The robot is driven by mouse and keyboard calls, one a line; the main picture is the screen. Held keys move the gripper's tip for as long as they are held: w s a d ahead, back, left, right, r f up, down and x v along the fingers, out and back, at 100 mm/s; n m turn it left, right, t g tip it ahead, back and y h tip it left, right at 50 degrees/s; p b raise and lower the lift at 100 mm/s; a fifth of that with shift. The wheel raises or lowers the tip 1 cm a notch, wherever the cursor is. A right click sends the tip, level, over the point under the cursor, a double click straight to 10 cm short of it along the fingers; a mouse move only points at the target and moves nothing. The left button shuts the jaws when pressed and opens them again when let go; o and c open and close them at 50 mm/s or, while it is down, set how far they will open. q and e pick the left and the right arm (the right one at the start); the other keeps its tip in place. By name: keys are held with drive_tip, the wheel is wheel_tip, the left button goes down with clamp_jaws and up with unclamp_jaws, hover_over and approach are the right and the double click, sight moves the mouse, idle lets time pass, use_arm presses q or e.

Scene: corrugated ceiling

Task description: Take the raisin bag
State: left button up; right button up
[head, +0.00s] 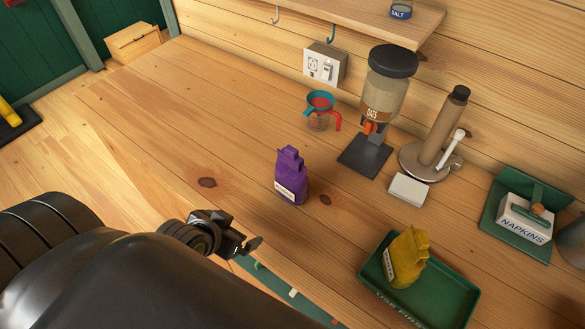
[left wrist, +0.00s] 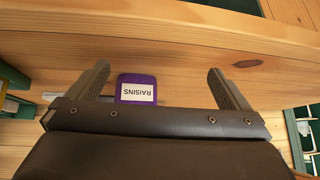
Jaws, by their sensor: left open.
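The raisin bag (head: 291,178) is purple with a white label and stands upright on the wooden counter, near the middle of the head view. In the left wrist view the raisin bag (left wrist: 137,89) shows its label, reading RAISINS upside down, between the two fingers and beyond them. My left gripper (head: 250,240) is open and empty, near the counter's front edge, to the lower left of the bag and apart from it. In the left wrist view the gripper (left wrist: 160,85) has its fingers spread wide. My right gripper is not in view.
A yellow bag (head: 407,258) sits in a green tray (head: 452,301) to the right. Behind stand an oats dispenser (head: 385,90), a measuring cup (head: 319,112), a paper towel holder (head: 443,130) and a napkin box (head: 525,222). The counter left of the raisin bag is clear.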

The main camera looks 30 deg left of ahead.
sight(288, 178)
use_arm(q)
drive_tip(key=w+d+r+m+t+h, duration=0.1)
drive_tip(key=w+d+r+t+h, duration=0.15)
drive_tip(key=w+r+t, duration=0.35)
drive_tip(key=shift+g+y, duration=0.25)
drive_tip(key=shift+g, duration=0.35)
drive_tip(key=x, duration=0.6)
drive_tip(key=r+x, duration=0.1)
drive_tip(key=x, duration=0.2)
drive_tip(key=shift+w+d+f, duration=0.15)
drive_tip(key=shift+w+d, duration=0.2)
drive_tip(key=shift+w, duration=0.25)
drive_tip(key=shift+x, duration=0.75)
drive_tip(key=shift+w+f, duration=0.35)
drive_tip(key=shift+w, duration=0.05)
drive_tip(key=shift+f+p+x, duration=0.25)
drive_tip(key=shift+p+x, duration=0.4)
drive_tip(key=shift+x, duration=1.45)
drive_tip(key=shift+s, duration=0.2)
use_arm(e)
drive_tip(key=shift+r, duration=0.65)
use_arm(q)
drive_tip(key=c, duration=1.1)
